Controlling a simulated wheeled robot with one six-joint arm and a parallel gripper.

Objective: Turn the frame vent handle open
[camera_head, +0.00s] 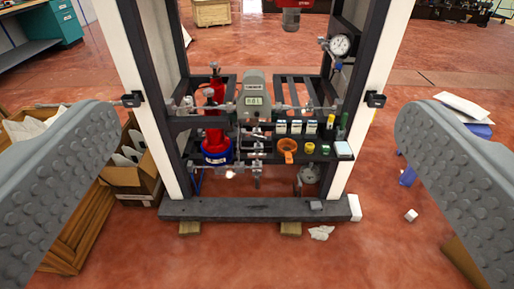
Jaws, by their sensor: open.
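My gripper (259,128) is open and empty, with one grey studded finger at each side of the picture. Between the fingers, farther off, stands the dispenser frame (187,207) with dark beams and white side posts. Small valves and pipe fittings (255,155) sit low in its middle, below a grey unit with a display (254,98). A black fitting (132,99) is on the left post and another (375,100) on the right post. I cannot tell which small part is the vent handle, or how it is turned. No finger touches the frame.
A red and blue cylinder (216,140) stands inside the frame at left. A shelf holds bottles and an orange cup (288,146). A round gauge (340,45) is at upper right. Cardboard boxes (130,178) stand at left. Crumpled paper (321,233) lies on the open red floor.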

